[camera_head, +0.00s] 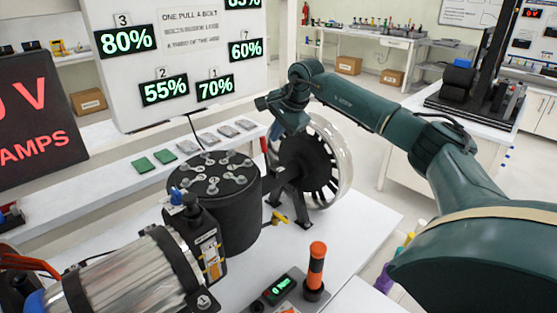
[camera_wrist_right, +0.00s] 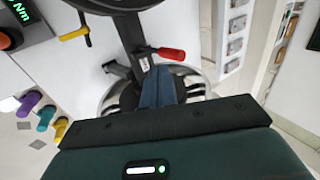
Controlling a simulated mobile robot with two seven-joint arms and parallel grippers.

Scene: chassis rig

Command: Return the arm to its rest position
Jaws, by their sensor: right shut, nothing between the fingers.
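My right arm (camera_head: 350,97) is dark green and reaches in from the right side of the head view, bent at the elbow. Its gripper (camera_head: 277,138) points down in front of the wheel (camera_head: 343,155), near its upper left side. In the wrist view the blue-grey fingers (camera_wrist_right: 157,86) are together and empty, above the wheel's rim (camera_wrist_right: 112,96) and its black stand. A red-handled part (camera_wrist_right: 171,54) lies close to the fingertips in that view. Whether the fingers touch anything cannot be told. My left gripper is not in view.
A black drum (camera_head: 225,205) with round studs stands left of the wheel. A silver motor (camera_head: 130,275) is at front left. An orange-and-black handled tool (camera_head: 316,268) stands beside a digital readout (camera_head: 280,288). A white board (camera_head: 185,50) stands behind. White table is clear at right front.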

